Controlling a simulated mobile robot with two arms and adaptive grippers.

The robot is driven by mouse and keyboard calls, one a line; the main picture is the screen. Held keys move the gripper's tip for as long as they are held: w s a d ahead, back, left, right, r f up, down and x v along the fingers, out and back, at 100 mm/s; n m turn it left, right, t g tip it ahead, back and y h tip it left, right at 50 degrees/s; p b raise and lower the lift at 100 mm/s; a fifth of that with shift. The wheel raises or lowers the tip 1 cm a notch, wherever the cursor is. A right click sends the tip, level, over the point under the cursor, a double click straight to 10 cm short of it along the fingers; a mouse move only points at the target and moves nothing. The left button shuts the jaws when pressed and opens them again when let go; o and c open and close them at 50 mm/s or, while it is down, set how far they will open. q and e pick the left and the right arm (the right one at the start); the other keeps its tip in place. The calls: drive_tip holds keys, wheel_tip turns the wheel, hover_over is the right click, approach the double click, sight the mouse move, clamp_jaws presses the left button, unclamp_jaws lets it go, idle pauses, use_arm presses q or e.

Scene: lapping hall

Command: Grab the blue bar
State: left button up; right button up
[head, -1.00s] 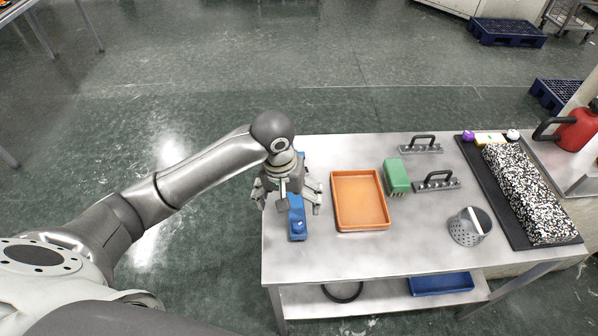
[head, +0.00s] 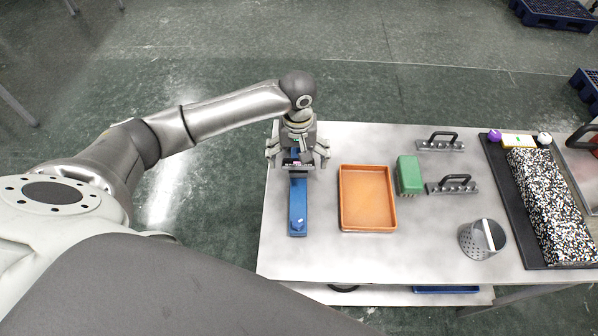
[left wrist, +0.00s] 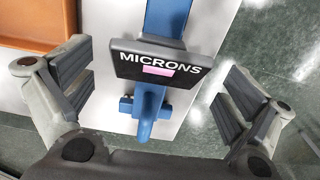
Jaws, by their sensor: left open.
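The blue bar (head: 298,210) lies lengthwise on the left end of the metal table, left of the orange tray. It carries a dark display panel marked MICRONS, seen in the left wrist view (left wrist: 135,61). My left gripper (head: 298,160) is over the far part of the bar and hides some of it. In the left wrist view, its open fingers stand on either side of the bar (left wrist: 166,18) and display, apart from both. The height of the fingers over the table is hard to tell. My right gripper is not in view.
The orange tray (head: 368,228) is close on the right of the bar. Beyond it are a green brush (head: 409,175), two handled metal blocks (head: 440,145), a perforated metal cup (head: 478,243) and a black mat (head: 515,220) with a speckled block. The table's left edge is near the bar.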

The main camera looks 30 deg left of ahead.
sight(299, 162)
use_arm(q)
wheel_tip(299, 162, down, 2)
drive_tip(key=shift+f, duration=0.5)
drive_tip(key=shift+c, duration=2.7)
drive_tip(key=c, duration=1)
drive_tip(key=shift+o, duration=0.2)
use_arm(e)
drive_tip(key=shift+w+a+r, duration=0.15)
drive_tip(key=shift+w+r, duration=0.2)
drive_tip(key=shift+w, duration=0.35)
use_arm(q)
drive_tip(key=shift+r, duration=0.25)
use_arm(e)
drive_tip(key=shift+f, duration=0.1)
